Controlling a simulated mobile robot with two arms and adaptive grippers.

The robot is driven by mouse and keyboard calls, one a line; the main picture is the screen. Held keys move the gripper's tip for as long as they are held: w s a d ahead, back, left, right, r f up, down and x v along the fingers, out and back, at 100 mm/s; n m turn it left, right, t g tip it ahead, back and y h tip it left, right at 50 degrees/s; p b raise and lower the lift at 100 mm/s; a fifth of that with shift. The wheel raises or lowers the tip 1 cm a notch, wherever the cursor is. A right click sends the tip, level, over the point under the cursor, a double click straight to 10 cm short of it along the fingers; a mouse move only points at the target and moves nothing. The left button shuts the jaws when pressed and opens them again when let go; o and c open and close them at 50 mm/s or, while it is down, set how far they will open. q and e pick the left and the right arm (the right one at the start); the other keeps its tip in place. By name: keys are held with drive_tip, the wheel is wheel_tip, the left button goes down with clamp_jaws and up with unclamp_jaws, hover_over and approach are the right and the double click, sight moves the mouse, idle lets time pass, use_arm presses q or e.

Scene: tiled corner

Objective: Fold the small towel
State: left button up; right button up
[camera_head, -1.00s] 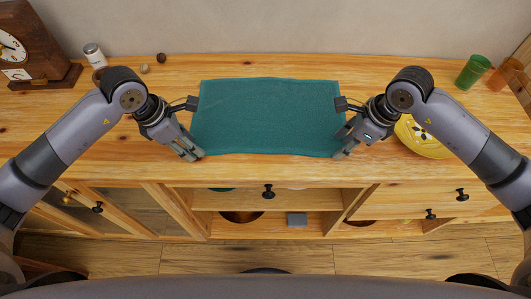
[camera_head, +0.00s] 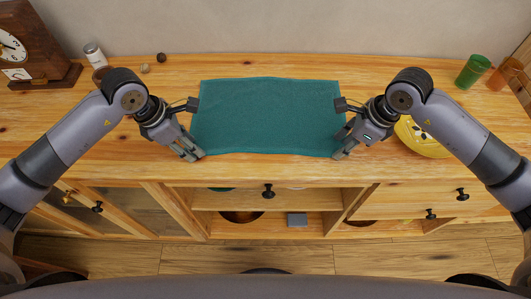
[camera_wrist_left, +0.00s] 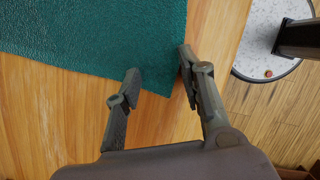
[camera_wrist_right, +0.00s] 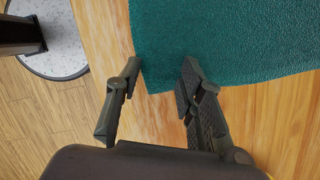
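The teal towel (camera_head: 266,115) lies spread out flat on the wooden cabinet top, roughly rectangular. My left gripper (camera_head: 197,129) is at its left edge, near the front left corner. In the left wrist view its fingers (camera_wrist_left: 158,62) are apart, with a corner of the towel (camera_wrist_left: 90,35) between them. My right gripper (camera_head: 340,129) is at the right edge, near the front right corner. In the right wrist view its fingers (camera_wrist_right: 160,62) are apart, with the other corner of the towel (camera_wrist_right: 230,40) between them. Neither gripper is closed on the cloth.
A green cup (camera_head: 473,71) and an orange cup (camera_head: 503,75) stand at the back right. A clock (camera_head: 35,45) and a shaker (camera_head: 94,55) stand at the back left. Wood behind the towel is clear.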

use_arm(q)
drive_tip(key=shift+f, duration=0.15)
clamp_jaws()
use_arm(e)
drive_tip(key=shift+s+f, duration=0.1)
drive_tip(key=shift+f, duration=0.15)
clamp_jaws()
idle(0.4)
idle(0.6)
